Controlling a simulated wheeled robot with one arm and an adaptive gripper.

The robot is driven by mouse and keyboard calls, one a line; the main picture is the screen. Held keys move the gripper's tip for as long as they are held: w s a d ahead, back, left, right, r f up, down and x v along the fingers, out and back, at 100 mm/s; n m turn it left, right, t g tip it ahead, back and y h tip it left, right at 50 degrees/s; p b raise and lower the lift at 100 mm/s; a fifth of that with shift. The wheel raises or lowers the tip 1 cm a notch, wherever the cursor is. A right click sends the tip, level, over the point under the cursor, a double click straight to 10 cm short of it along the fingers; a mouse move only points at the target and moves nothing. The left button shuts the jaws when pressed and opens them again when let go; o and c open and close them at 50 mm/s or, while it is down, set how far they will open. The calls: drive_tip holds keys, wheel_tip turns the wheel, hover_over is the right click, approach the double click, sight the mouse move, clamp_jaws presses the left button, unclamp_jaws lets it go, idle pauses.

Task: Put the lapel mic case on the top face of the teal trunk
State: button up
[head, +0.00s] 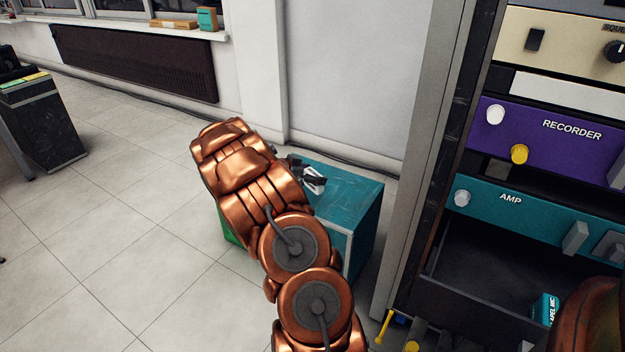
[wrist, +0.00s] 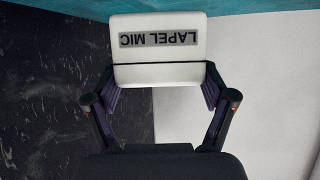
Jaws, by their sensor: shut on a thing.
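The lapel mic case is a white case (wrist: 158,58) with a dark seam and a grey "LAPEL MIC" label, upside down in the wrist view. My gripper (wrist: 160,85) is shut on it, one finger at each side. In the head view, the white case (head: 315,184) shows small beyond my copper arm, over or at the top of the teal trunk (head: 352,198). My arm hides much of the trunk's left part. I cannot tell whether the case touches the trunk. A teal strip (wrist: 265,7) crosses the top of the wrist view.
A rack at the right holds a purple recorder (head: 570,133) and a teal amp (head: 535,208). A small teal box (head: 546,309), lettering partly reading "APEL MIC", sits in the dark bay below. A wall stands behind the trunk.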

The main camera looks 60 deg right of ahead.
sight(309, 168)
drive_tip(key=shift+w+d+f, duration=0.15)
drive_tip(key=shift+w+d, duration=0.75)
drive_tip(key=shift+d, duration=0.25)
drive_tip(key=shift+w+d+f+b, duration=0.1)
drive_tip(key=shift+w+d+b, duration=0.05)
drive_tip(key=shift+d+b, duration=0.15)
drive_tip(key=shift+f+b, duration=0.7)
drive_tip(key=shift+f, duration=0.95)
drive_tip(key=shift+f, duration=0.15)
drive_tip(key=o, duration=1)
drive_tip(key=shift+o, duration=0.2)
drive_tip(key=shift+r, duration=0.2)
